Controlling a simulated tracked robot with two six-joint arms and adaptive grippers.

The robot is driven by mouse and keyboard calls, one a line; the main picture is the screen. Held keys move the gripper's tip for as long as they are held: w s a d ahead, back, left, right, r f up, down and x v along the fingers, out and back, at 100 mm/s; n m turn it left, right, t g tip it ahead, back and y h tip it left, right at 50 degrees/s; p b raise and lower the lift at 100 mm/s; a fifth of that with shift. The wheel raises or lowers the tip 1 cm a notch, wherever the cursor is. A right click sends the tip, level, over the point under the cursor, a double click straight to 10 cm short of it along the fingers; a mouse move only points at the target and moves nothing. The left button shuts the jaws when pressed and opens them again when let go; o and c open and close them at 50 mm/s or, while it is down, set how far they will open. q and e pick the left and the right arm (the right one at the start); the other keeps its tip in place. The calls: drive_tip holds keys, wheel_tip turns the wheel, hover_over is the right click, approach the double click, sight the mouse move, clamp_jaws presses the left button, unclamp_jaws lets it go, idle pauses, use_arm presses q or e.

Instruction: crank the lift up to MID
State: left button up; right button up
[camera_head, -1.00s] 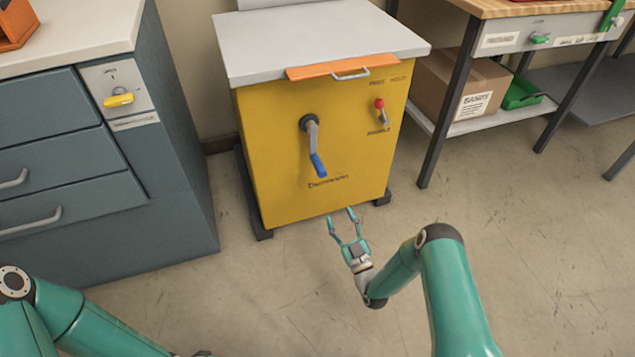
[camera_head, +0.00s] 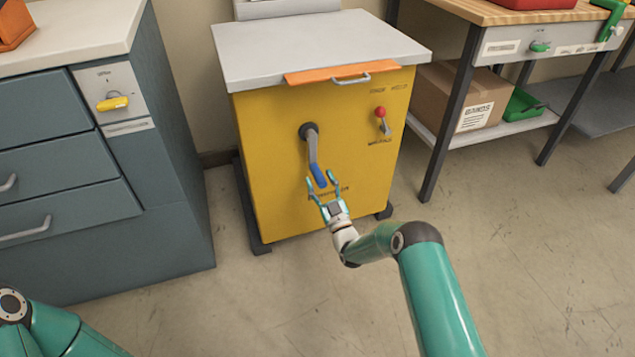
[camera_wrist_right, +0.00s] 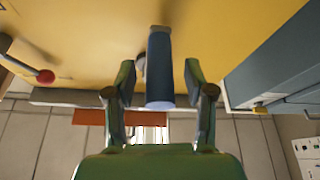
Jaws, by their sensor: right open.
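The yellow lift cabinet (camera_head: 270,170) has a crank on its front. The crank's grey arm (camera_head: 312,148) hangs down from a dark hub (camera_head: 308,131) and ends in a blue handle (camera_head: 318,175). My right gripper (camera_head: 321,181) is open at the handle, with its fingertips on either side of the handle's lower end in the head view. In the right wrist view the blue handle (camera_wrist_right: 159,70) lies between the two open fingers, with gaps on both sides. Only part of my left arm shows at the lower left; its gripper is out of view.
A red-knobbed lever (camera_head: 380,114) is on the cabinet front, right of the crank. An orange bar (camera_head: 310,75) with a grey handle runs along the top edge. Grey-blue drawers (camera_head: 65,170) stand left, a workbench (camera_head: 500,45) right. The floor in front is clear.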

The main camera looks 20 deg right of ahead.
drive_tip(key=shift+w+r, duration=0.25)
drive_tip(key=shift+w, duration=0.3)
drive_tip(key=shift+a, duration=0.1)
clamp_jaws()
drive_tip(key=shift+a, duration=0.2)
drive_tip(key=shift+d+f+m, duration=0.1)
drive_tip(key=shift+d+m, duration=0.1)
drive_tip(key=shift+m, duration=0.1)
